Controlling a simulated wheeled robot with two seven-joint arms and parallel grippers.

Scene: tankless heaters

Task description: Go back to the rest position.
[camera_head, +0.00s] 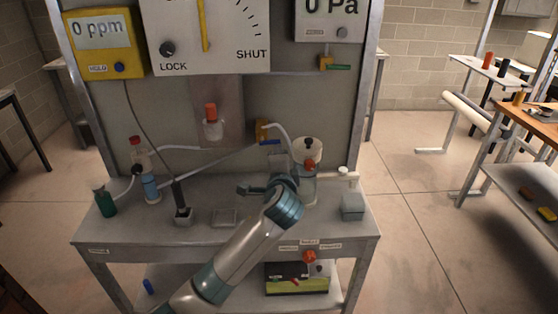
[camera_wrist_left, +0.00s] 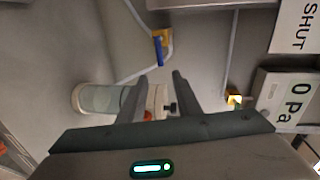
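My left gripper (camera_head: 262,188) is above the middle of the grey bench, in front of the upright panel (camera_head: 300,100). Its arm rises from the bottom of the head view. In the left wrist view, the two dark fingers of my left gripper (camera_wrist_left: 160,92) stand apart. I see nothing clamped between them; a pale fitting and a clear jar (camera_wrist_left: 100,98) show behind and beside them. In the head view a clear jar with a dark-holed top (camera_head: 308,150) stands just right of the gripper. My right gripper is not in view.
The bench (camera_head: 130,226) holds a green bottle (camera_head: 104,200), a blue-white cylinder (camera_head: 150,188) and a grey block (camera_head: 352,206). A yellow valve with a blue handle (camera_head: 264,132) is on the panel. A lower shelf carries a green-black box (camera_head: 297,278).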

